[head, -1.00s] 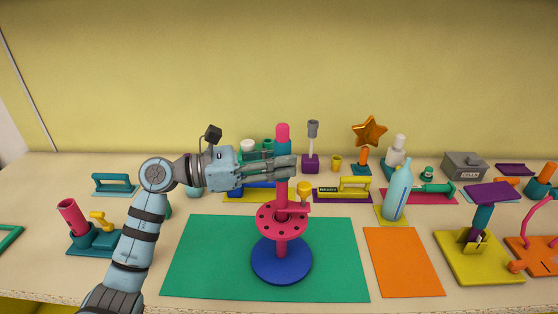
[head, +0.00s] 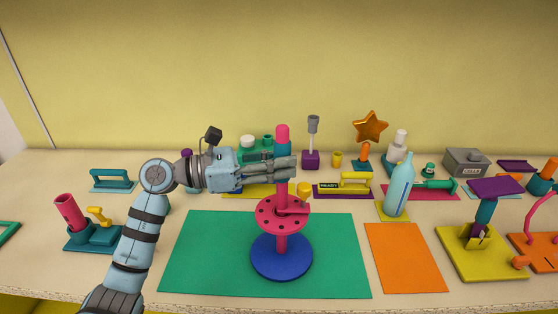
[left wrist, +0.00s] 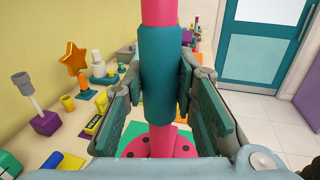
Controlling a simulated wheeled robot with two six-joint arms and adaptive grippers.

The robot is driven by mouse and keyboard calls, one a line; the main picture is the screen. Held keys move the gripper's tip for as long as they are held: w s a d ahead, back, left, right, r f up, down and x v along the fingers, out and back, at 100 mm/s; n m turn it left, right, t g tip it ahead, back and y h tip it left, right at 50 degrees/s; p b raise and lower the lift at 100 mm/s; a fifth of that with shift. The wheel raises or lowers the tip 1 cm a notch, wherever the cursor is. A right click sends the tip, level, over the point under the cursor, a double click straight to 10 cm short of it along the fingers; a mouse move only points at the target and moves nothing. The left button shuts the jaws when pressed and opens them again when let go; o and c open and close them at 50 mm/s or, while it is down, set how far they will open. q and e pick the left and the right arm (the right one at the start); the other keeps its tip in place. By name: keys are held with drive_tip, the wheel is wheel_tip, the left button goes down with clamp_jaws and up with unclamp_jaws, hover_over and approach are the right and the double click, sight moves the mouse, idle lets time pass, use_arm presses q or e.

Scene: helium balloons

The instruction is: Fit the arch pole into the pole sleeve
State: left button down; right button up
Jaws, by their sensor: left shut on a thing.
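The arch pole is a pink upright rod with a teal band (left wrist: 161,75), and its pink top (head: 283,134) shows in the head view. My left gripper (head: 286,168) is shut on the teal band, with one finger on each side of it in the left wrist view. The pole stands upright over the pink disc with holes (head: 267,213), which sits on a pink post above a round blue base (head: 281,258). I take this stand to be the pole sleeve. The pole's lower end meets the disc's middle; how deep it sits is hidden. My right gripper is not in view.
The stand is on a green mat (head: 205,250), with an orange mat (head: 404,258) to its right. A light blue bottle (head: 398,188), a yellow handle (head: 354,181) and a yellow cup (head: 304,189) stand near. A teal fixture (head: 95,236) is at left.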

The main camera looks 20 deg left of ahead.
use_arm(q)
drive_tip(key=shift+f+b, duration=0.3)
drive_tip(key=shift+f, duration=0.1)
drive_tip(key=c, duration=1.2)
unclamp_jaws()
drive_tip(key=b+v, duration=0.5)
drive_tip(key=v, duration=0.3)
